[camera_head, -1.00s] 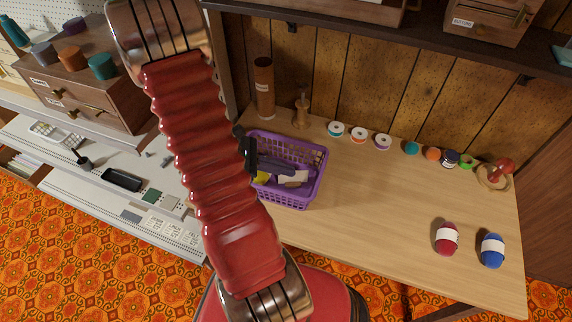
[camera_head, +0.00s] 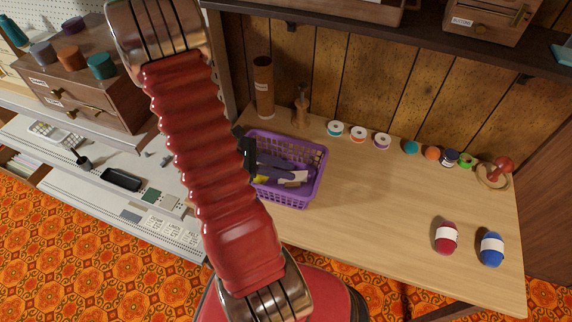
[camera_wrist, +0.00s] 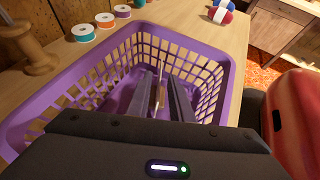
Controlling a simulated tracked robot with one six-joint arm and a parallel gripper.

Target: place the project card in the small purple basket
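The small purple basket (camera_head: 318,172) stands on the wooden table, and its rim and lattice walls fill much of the wrist view (camera_wrist: 222,84). My gripper (camera_wrist: 163,84) reaches down into the basket. Its two dark fingers are apart. A thin, pale card (camera_wrist: 161,92) shows nearly edge-on between them, with a narrow gap visible on each side; I take it to be the project card. In the head view a white piece (camera_head: 294,178) shows inside the basket beside the fingers. My arm hides the basket's left side there.
Thread spools (camera_head: 358,135) line the back of the table. A wooden spool stand (camera_head: 301,110) and a brown tube (camera_head: 264,88) stand behind the basket. Red yarn (camera_head: 446,238) and blue yarn (camera_head: 491,249) lie at right. The table's middle is clear.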

